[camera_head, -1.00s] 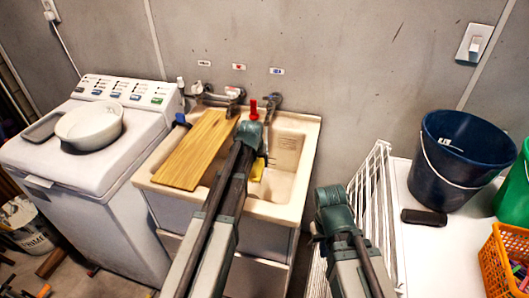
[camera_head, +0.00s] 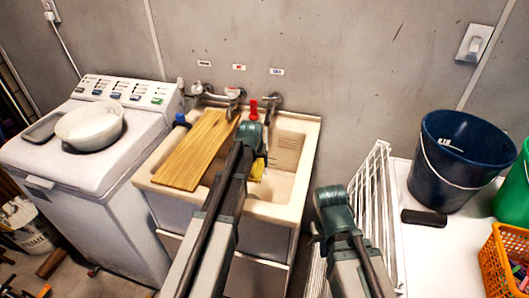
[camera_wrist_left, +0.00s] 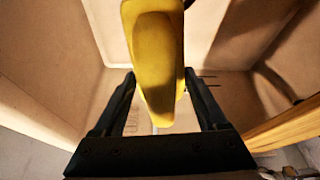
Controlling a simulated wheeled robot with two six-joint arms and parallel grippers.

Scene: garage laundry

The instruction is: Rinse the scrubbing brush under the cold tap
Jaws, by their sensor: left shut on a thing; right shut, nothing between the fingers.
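The yellow scrubbing brush (camera_head: 258,169) is partly hidden behind my left gripper (camera_head: 257,155), over the sink basin. In the left wrist view, the yellow brush (camera_wrist_left: 155,60) sits between the two dark fingers of my left gripper (camera_wrist_left: 158,85), which is shut on it. Its bristles cannot be made out. The cold tap (camera_head: 272,102) is on the wall behind the sink, under a blue-marked label. The brush appears in front of and below that tap; no water stream can be made out. My right gripper (camera_head: 318,232) is shut and empty, right of the sink; its fingers are mostly hidden.
A wooden board (camera_head: 197,152) lies across the sink's left side. A red object (camera_head: 253,113) stands near the cold tap. A white rack (camera_head: 375,185) stands right of the sink. A dark bucket (camera_head: 440,185) and orange basket (camera_head: 497,262) are on the right-hand surface.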

